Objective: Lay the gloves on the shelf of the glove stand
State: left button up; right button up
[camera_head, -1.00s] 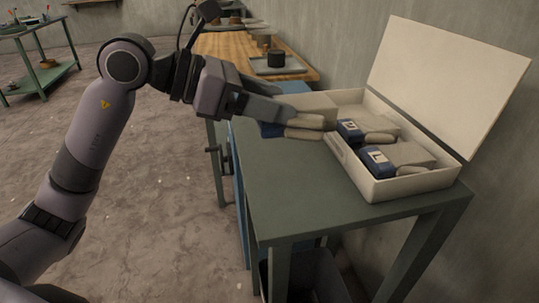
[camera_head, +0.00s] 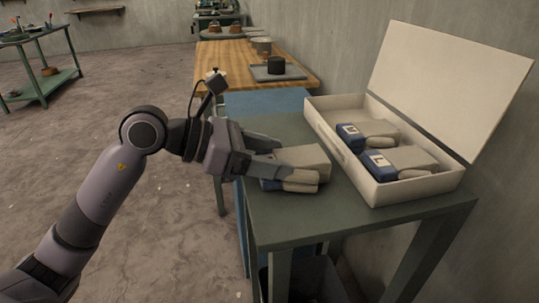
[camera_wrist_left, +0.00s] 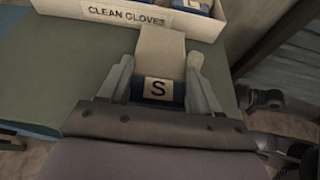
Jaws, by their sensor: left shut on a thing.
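My left gripper (camera_head: 275,158) is shut on a pair of pale gloves (camera_head: 305,160) with a blue cuff. In the left wrist view the cuff of the held gloves (camera_wrist_left: 158,90) carries a white label with an S. The gloves are over the green table, left of the open box; I cannot tell whether they touch the table. The cream box (camera_head: 372,193) reads "CLEAN GLOVES" in the left wrist view (camera_wrist_left: 126,14). It holds two more glove bundles, one (camera_head: 372,132) behind the other, labelled L (camera_head: 405,160). I cannot make out a glove stand.
The green table (camera_head: 300,226) has bare surface in front of the box. The box's raised lid (camera_head: 448,85) stands near the wall. A wooden bench (camera_head: 232,65) with a tray (camera_head: 278,70) is behind. A green shelved table (camera_head: 45,80) is far left; open floor lies between.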

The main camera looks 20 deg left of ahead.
pick_arm(q)
jog(key=shift+f, duration=0.2)
jog(key=o, duration=1.1)
jog(key=shift+r, duration=0.15)
jog(key=shift+a+r, duration=0.1)
jog(key=shift+b+v, duration=0.7)
jog(key=shift+v, duration=5.2)
